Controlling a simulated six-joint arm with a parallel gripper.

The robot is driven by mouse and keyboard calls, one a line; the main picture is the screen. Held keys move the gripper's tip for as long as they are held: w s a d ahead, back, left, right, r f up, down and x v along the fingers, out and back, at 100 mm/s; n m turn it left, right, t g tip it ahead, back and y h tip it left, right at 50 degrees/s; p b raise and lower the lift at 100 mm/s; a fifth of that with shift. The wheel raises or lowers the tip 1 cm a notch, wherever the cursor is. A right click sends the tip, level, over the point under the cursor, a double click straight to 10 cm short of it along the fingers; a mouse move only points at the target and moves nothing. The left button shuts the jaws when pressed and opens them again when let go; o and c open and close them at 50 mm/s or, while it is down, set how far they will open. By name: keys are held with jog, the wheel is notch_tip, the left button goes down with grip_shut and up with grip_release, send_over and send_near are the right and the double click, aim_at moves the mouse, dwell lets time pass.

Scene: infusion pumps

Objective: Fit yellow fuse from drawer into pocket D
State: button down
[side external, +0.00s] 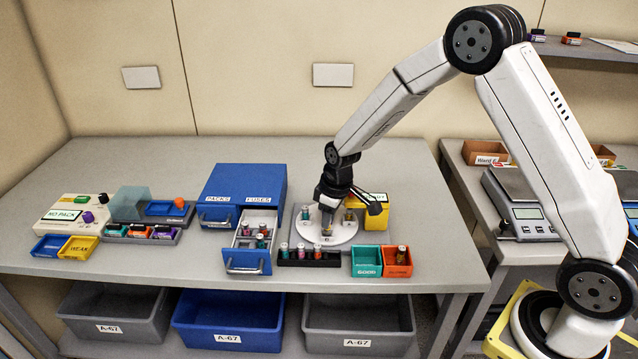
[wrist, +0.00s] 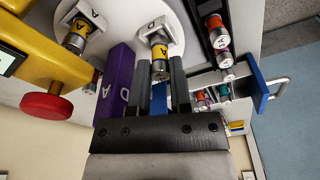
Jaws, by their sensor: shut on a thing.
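My gripper (wrist: 160,72) points down over the white round plate (side external: 313,234) and is shut on a yellow-banded fuse (wrist: 159,52). The fuse stands by the mark D on the plate in the wrist view; I cannot tell how deep it sits in pocket D. In the side view the fuse (side external: 327,231) shows small under my gripper (side external: 327,222). Another yellow-banded fuse (wrist: 75,40) stands by the mark A. The open fuse drawer (side external: 243,250) of the blue cabinet holds several fuses.
A black rack (side external: 310,262) with several fuses stands in front of the plate. Teal (side external: 366,270) and orange (side external: 398,270) bins sit to its right. A yellow block (side external: 374,233) with a red knob (wrist: 46,107) is beside the plate. A purple bar (wrist: 117,85) lies close to my fingers.

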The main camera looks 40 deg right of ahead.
jog(key=shift+f, duration=0.6)
jog(key=c, duration=0.9)
grip_release()
jog(key=shift+r, duration=0.15)
jog(key=shift+r, duration=0.9)
jog(key=o, duration=0.6)
